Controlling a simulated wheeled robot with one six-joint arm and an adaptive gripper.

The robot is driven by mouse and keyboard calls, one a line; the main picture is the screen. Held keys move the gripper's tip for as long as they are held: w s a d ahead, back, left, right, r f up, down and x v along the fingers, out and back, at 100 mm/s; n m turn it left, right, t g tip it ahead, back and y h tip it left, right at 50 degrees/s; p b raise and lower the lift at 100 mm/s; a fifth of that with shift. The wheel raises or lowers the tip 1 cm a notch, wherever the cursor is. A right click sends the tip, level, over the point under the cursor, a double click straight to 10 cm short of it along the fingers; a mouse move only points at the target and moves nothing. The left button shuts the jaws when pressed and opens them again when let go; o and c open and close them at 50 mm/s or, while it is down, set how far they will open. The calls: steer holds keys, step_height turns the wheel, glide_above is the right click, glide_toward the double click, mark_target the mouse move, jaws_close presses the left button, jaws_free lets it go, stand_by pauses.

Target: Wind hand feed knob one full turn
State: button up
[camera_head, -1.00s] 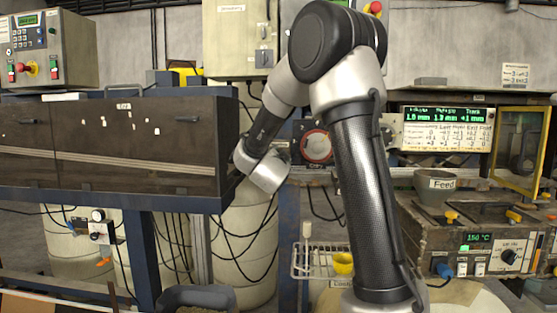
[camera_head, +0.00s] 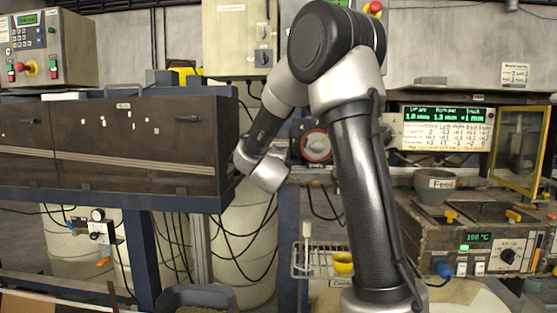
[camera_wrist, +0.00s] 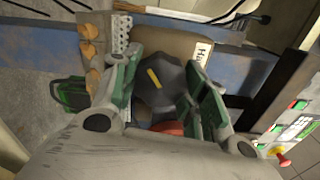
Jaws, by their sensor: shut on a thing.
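The hand feed knob (camera_wrist: 158,88) is a dark, many-sided knob with a yellow mark on its face, in the middle of the wrist view. A partly hidden white label starting "Ha" (camera_wrist: 202,53) is on the brown panel beside it. My gripper (camera_wrist: 167,90) has its green-padded fingers on both sides of the knob and is shut on it. In the head view my fingers and the knob are hidden behind the dark cabinet; only my arm shows, reaching down to the cabinet's right end.
The dark cabinet (camera_head: 110,150) fills the left of the head view. A heated unit (camera_head: 480,240) with a Feed cup (camera_head: 435,185) stands at the right. In the wrist view, a control box with a red and yellow button (camera_wrist: 283,160) is at the lower right.

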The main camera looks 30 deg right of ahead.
steer(key=m, duration=0.5)
steer(key=shift+f, duration=0.15)
stand_by(0.4)
steer(key=o, duration=1.1)
steer(key=shift+c, duration=0.2)
steer(key=shift+s+a, duration=0.25)
steer(key=shift+s, duration=0.05)
steer(key=v, duration=1.1)
